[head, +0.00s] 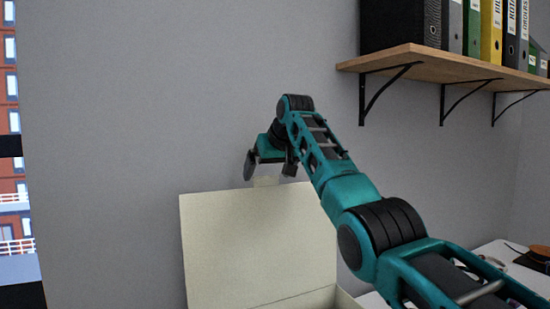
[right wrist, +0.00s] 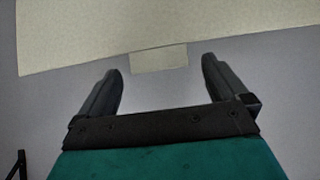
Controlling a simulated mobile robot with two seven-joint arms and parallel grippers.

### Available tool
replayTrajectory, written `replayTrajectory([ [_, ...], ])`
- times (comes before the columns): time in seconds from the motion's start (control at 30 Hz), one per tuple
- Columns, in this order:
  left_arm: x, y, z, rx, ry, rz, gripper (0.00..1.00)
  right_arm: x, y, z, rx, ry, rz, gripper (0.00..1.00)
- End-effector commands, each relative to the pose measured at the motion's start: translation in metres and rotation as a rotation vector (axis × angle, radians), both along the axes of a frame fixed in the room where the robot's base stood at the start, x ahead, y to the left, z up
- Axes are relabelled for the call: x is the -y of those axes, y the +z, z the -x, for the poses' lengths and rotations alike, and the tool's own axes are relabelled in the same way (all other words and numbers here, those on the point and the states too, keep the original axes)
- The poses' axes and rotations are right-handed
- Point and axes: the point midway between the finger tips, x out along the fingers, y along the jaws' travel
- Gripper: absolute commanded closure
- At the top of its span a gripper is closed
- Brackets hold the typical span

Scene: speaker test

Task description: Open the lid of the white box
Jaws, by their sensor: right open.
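The white box's lid (head: 255,240) stands raised, nearly upright, in the lower middle of the head view. A small tab (head: 266,182) sticks up from its top edge. Only a little of the box body (head: 345,300) shows at the bottom edge. My right gripper (head: 268,176) is at the lid's top edge, with its fingers apart on either side of the tab. In the right wrist view the lid (right wrist: 90,35) spans the top, and the tab (right wrist: 158,59) lies between the open fingertips. I cannot tell whether a finger touches the lid. My left gripper is not in view.
A wooden shelf (head: 450,66) with black brackets and several binders (head: 490,32) is on the wall at upper right. A white table (head: 500,258) with dark items shows at lower right. A window (head: 12,150) is at the far left. The wall area left of the lid is clear.

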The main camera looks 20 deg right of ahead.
Motion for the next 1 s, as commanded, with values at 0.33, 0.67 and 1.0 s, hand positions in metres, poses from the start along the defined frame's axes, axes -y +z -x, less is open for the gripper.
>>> replayTrajectory([
  [0.33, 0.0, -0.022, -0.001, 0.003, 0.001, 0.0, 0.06, 0.002, 0.048, 0.047, 0.009, -0.001, 0.0, 0.0],
  [0.67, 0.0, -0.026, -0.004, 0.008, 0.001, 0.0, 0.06, 0.004, 0.085, 0.082, 0.005, -0.002, -0.001, 0.0],
  [1.0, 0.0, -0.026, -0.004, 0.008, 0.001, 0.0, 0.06, 0.004, 0.089, 0.086, 0.004, -0.002, -0.001, 0.0],
])
